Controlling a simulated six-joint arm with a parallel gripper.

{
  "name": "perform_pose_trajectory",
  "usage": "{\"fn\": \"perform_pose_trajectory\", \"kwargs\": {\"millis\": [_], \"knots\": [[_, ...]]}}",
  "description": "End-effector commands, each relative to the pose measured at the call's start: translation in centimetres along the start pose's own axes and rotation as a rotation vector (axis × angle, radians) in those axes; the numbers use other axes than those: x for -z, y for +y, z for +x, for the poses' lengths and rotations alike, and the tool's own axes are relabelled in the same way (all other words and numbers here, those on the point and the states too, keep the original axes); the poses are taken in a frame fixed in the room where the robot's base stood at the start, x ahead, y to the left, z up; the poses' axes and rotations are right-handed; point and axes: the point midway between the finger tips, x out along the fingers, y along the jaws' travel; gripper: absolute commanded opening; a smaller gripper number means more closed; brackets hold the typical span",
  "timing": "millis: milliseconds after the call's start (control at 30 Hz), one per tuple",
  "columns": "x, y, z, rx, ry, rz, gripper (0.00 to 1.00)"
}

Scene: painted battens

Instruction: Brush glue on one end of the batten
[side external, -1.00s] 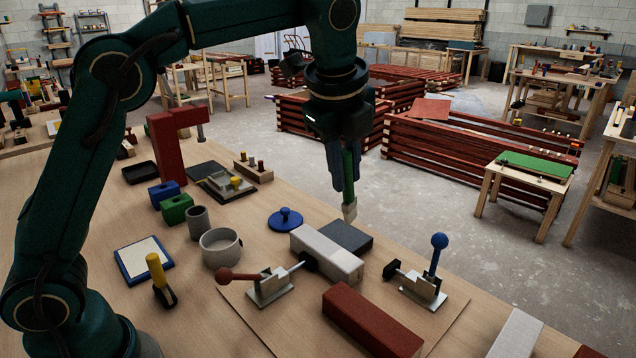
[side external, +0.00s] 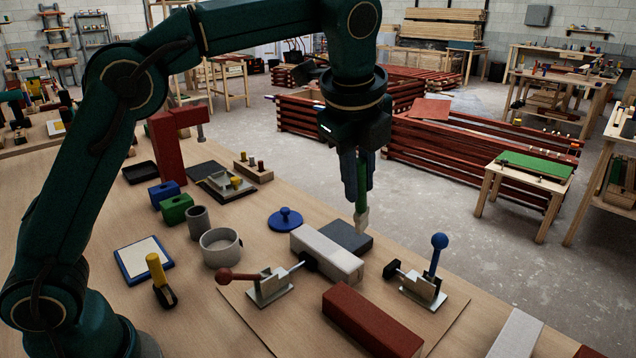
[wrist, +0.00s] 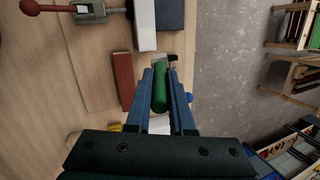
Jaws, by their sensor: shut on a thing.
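My gripper (side external: 357,192) is shut on a green-handled brush (side external: 362,203), which hangs upright with its pale bristles down. The brush handle also shows between the fingers in the wrist view (wrist: 160,88). In the side view the bristles line up with the far right corner of a dark grey block (side external: 346,236); I cannot tell if they touch. A pale batten (side external: 328,254) lies beside that block, by the clamp tip. A red batten (side external: 371,320) lies nearer the camera; it also shows in the wrist view (wrist: 123,78). An open grey pot (side external: 220,247) stands left, its contents unclear.
A red-handled clamp (side external: 270,286) and a blue-handled clamp (side external: 425,287) stand on the board. A blue knobbed lid (side external: 285,220), a blue-framed pad (side external: 144,260) and a yellow-handled tool (side external: 160,280) lie left. Another pale batten (side external: 515,333) lies front right.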

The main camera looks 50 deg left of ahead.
Motion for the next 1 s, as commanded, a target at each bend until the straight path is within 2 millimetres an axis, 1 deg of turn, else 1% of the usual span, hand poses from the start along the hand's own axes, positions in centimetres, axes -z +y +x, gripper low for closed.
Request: {"fn": "perform_pose_trajectory", "kwargs": {"millis": [733, 800, 1000], "knots": [[1.1, 1.9, 6.1, -0.003, 0.000, 0.001, 0.00], [1.3, 2.3, 7.1, -0.005, -0.001, 0.001, 0.00], [-0.7, 2.4, 7.4, 0.000, -0.002, -0.004, 0.00]]}}
